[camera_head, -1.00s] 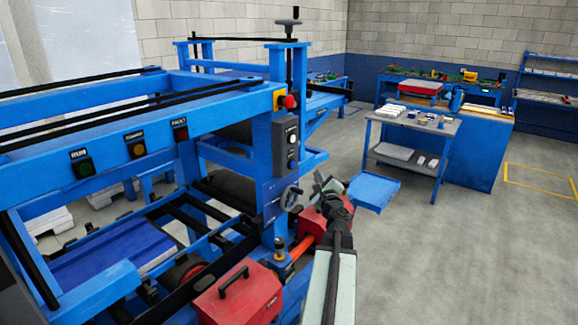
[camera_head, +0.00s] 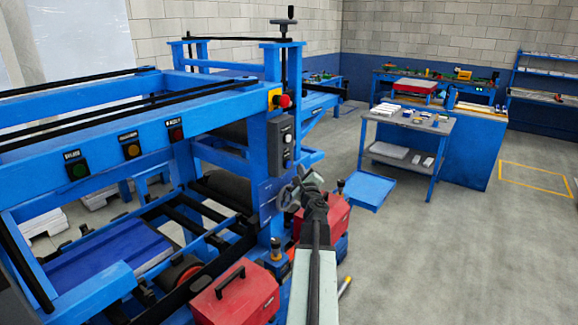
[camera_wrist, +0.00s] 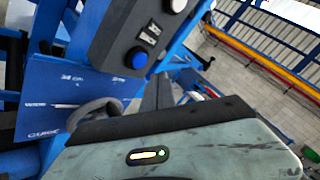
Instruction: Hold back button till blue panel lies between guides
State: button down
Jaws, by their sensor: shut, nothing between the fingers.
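The control box (camera_head: 281,142) hangs on the blue machine post in the head view. In the wrist view the box (camera_wrist: 118,30) is close, with a blue button (camera_wrist: 137,58) at its lower end and a white button (camera_wrist: 176,4) above. Which one is the back button is not readable. My gripper (camera_head: 304,184) is shut and empty, below and right of the box. The blue panel (camera_head: 98,262) lies low in the machine's bed at left, partly hidden by the frame.
A red toolbox (camera_head: 238,295) stands in front of the machine, and another (camera_head: 330,215) sits behind my arm. A red stop knob (camera_head: 284,100) is above the control box. A grey work cart (camera_head: 410,140) stands at back right. The floor at right is clear.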

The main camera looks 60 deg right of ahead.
aim_at(288, 164)
jog(key=shift+w, duration=0.95)
jog(key=shift+w, duration=0.15)
dwell(1.2)
jog(key=shift+w, duration=0.25)
